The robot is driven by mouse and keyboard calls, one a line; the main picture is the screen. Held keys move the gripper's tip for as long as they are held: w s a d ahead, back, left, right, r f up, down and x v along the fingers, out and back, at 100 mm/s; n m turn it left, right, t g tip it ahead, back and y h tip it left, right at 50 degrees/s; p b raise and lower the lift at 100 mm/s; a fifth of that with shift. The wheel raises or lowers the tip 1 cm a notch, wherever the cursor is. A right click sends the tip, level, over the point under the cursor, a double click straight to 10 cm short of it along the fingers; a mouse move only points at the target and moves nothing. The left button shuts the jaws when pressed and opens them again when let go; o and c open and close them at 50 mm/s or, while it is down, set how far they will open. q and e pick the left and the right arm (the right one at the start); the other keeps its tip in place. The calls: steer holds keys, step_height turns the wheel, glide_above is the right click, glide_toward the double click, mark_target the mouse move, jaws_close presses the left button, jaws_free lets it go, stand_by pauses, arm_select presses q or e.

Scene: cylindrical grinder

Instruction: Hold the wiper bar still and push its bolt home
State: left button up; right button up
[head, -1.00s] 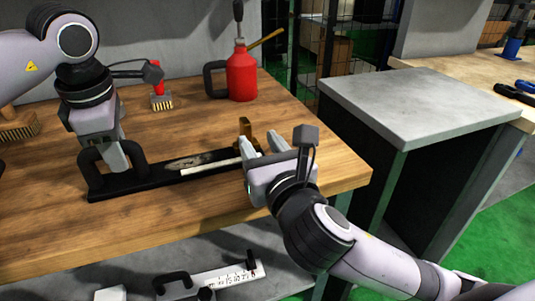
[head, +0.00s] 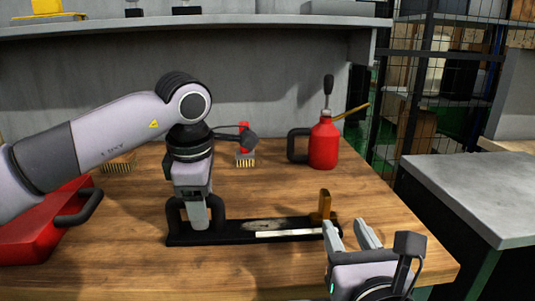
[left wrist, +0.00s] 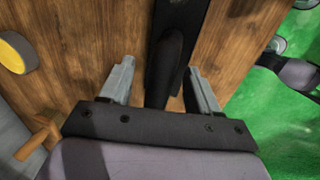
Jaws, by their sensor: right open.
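The black wiper bar (head: 228,236) lies flat on the wooden bench, with a pale strip (head: 289,233) along its right part and a black loop handle (head: 217,214) at its left end. A brass bolt piece (head: 324,204) stands upright near its right end. My left gripper (head: 199,222) reaches down over the handle. In the left wrist view its fingers (left wrist: 160,85) are apart, with the black handle (left wrist: 165,65) between them and a gap visible on one side. My right gripper (head: 350,233) is open and empty, just in front and right of the bolt; contact cannot be told.
A red oil can (head: 323,146) stands at the back right. A red-handled brush (head: 245,150) is behind the bar. A red container (head: 45,228) with a black handle is at left. A grey-topped cabinet (head: 470,190) stands right of the bench. The bench front is clear.

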arm_select(q)
step_height(320, 180, up, 12)
steer(key=s, duration=0.2)
steer(key=shift+s, duration=0.2)
steer(key=shift+f, duration=0.1)
arm_select(e)
steer(key=shift+s, duration=0.1)
